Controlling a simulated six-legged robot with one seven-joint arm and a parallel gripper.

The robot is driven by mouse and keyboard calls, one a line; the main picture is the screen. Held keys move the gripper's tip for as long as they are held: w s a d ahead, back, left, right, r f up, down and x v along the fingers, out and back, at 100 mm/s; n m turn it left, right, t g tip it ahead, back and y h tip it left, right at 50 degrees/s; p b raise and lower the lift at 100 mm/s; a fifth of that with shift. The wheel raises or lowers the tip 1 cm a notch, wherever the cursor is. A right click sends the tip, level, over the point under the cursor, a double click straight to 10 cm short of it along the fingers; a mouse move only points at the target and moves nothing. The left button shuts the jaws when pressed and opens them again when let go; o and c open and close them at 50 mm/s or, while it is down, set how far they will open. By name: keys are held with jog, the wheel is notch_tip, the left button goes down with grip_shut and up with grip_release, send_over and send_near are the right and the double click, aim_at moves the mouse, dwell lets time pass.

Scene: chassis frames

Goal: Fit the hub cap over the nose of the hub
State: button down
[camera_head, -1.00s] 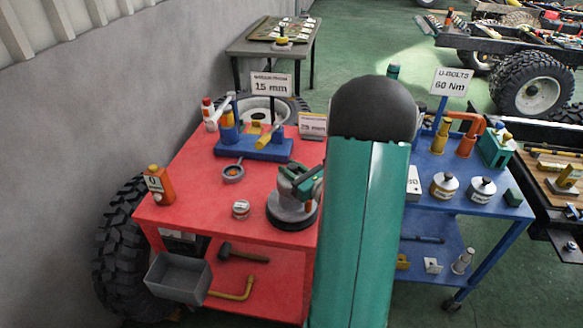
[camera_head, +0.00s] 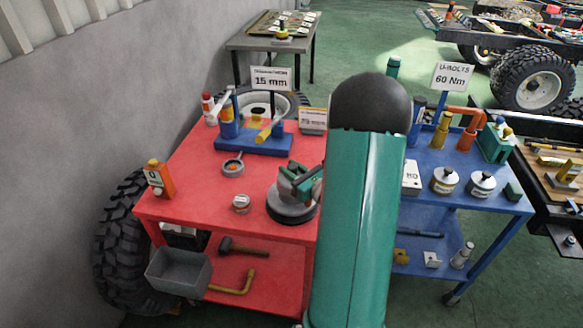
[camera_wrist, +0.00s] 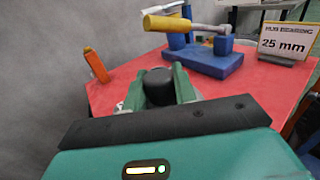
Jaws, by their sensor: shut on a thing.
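My gripper (camera_head: 299,182) is over the red table's right side, directly above the grey round hub (camera_head: 290,208). In the wrist view the green fingers of my gripper (camera_wrist: 160,90) are shut on a short black round piece, which I take for the hub cap (camera_wrist: 158,84). It stands upright between the fingers. In the body camera view the fingers cover the hub's nose and most of the cap. I cannot tell whether the cap touches the nose or is still apart from it.
A blue cart (camera_head: 430,205) stands to the right.

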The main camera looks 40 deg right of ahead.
jog(key=shift+f, duration=0.4)
jog(key=c, duration=1)
grip_release()
jog(key=shift+c, duration=0.2)
jog(key=s, duration=1.3)
jog(key=shift+s+d, duration=0.15)
jog(key=shift+s, duration=0.25)
